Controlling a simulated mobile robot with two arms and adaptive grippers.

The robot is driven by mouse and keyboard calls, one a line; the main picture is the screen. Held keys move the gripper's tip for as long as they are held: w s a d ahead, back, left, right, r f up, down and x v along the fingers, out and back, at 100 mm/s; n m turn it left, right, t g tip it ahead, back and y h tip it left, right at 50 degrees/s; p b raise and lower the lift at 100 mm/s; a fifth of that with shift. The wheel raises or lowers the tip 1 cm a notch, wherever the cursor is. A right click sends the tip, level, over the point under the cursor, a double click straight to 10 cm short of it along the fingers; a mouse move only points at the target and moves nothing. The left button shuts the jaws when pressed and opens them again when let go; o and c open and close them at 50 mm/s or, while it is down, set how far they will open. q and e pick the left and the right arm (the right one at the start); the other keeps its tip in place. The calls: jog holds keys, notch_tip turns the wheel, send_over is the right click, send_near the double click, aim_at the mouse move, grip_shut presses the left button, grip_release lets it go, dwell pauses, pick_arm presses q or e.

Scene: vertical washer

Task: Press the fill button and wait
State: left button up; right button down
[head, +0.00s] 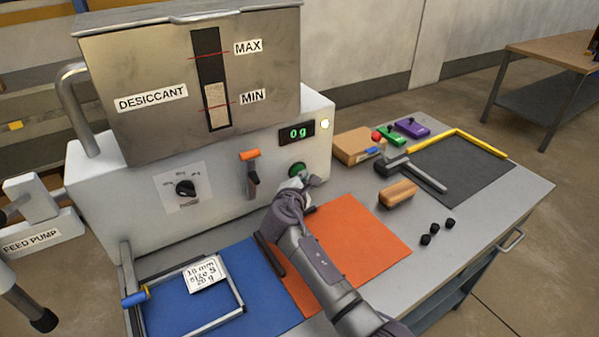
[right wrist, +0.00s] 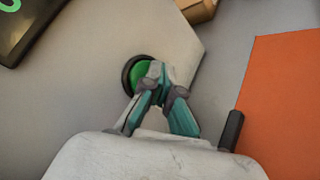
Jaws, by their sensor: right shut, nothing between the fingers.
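The green round button (head: 297,169) sits in a dark ring on the front of the white machine (head: 110,215), below a small display (head: 297,133) reading "0 g". My right gripper (head: 303,181) is shut and empty, with its fingertips at the button. In the right wrist view the closed fingertips (right wrist: 157,72) overlap the green button (right wrist: 138,72), seemingly touching it; how far it is pressed I cannot tell. My left gripper is not in view.
An orange mat (head: 365,250) and blue mat (head: 260,290) lie in front. A hammer-like tool (head: 420,178), wooden block (head: 398,193) and black pieces (head: 426,240) lie right.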

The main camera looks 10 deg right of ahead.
jog(key=shift+s+d+r+p, duration=0.1)
jog(key=shift+s+d+p, duration=0.1)
jog(key=shift+s+p, duration=0.3)
jog(key=shift+s+d, duration=0.1)
jog(key=shift+s, duration=0.15)
jog(key=s+p, duration=0.1)
jog(key=s+d+p, duration=0.1)
jog(key=s+p, duration=0.2)
jog(key=shift+d, duration=0.35)
jog(key=shift+s+d, duration=0.1)
jog(key=shift+s, duration=0.2)
